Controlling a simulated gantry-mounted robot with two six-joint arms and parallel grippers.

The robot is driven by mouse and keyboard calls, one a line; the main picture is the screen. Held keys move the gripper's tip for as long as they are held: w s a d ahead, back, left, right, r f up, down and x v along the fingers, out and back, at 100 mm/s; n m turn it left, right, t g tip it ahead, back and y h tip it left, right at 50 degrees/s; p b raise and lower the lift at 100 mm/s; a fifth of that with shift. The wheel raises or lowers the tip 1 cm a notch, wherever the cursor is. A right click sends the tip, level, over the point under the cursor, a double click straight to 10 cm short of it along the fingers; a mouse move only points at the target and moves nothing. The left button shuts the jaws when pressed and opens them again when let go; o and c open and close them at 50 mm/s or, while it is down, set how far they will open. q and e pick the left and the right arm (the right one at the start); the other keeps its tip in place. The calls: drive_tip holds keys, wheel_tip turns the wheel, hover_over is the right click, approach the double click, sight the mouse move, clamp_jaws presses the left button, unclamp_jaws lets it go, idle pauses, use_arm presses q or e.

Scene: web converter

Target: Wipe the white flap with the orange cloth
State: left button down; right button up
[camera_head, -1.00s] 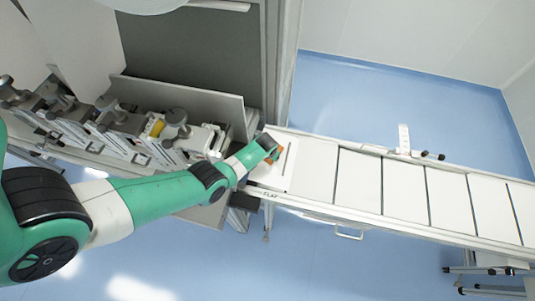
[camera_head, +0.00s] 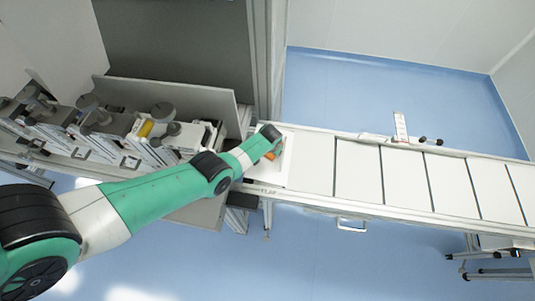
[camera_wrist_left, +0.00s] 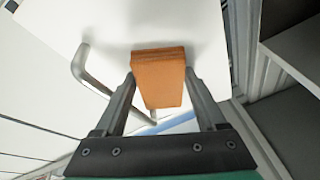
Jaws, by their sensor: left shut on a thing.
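The orange cloth (camera_wrist_left: 160,78) is a folded block between the two fingers of my left gripper (camera_wrist_left: 160,88), which is shut on it. In the head view the cloth (camera_head: 271,155) shows only as a small orange patch under the gripper. The white flap (camera_head: 284,172) is a flat panel at the left end of the conveyor, with lettering on its front edge. The gripper holds the cloth over the flap; its white surface (camera_wrist_left: 100,20) also fills much of the wrist view. A soft shadow lies beside the cloth, and I cannot tell whether it touches. My right gripper is not in view.
A row of white panels (camera_head: 400,180) with dark gaps runs right from the flap. A bent metal handle (camera_wrist_left: 85,68) shows in the wrist view. Grey machine units with knobs (camera_head: 110,125) stand to the left.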

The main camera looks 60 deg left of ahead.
use_arm(q)
drive_tip(key=shift+a+f+p, duration=0.2)
drive_tip(key=shift+f+p, duration=0.15)
drive_tip(key=shift+p, duration=0.1)
drive_tip(key=shift+w+a+r+p, duration=0.1)
drive_tip(key=shift+a+r+p, duration=0.4)
drive_tip(key=shift+a+p, duration=0.2)
drive_tip(key=shift+s+a, duration=0.15)
drive_tip(key=shift+s, duration=0.05)
drive_tip(key=shift+s+a+r+t+p, duration=0.15)
drive_tip(key=shift+s+a+t+p, duration=0.15)
drive_tip(key=shift+a, duration=0.2)
drive_tip(key=shift+s+a+r+p, duration=0.15)
drive_tip(key=shift+s+r+p, duration=0.1)
drive_tip(key=shift+p, duration=0.1)
drive_tip(key=shift+s+a+r+p, duration=0.2)
drive_tip(key=shift+s+a+p, duration=0.5)
drive_tip(key=shift+s, duration=0.3)
drive_tip(key=shift+f, duration=0.1)
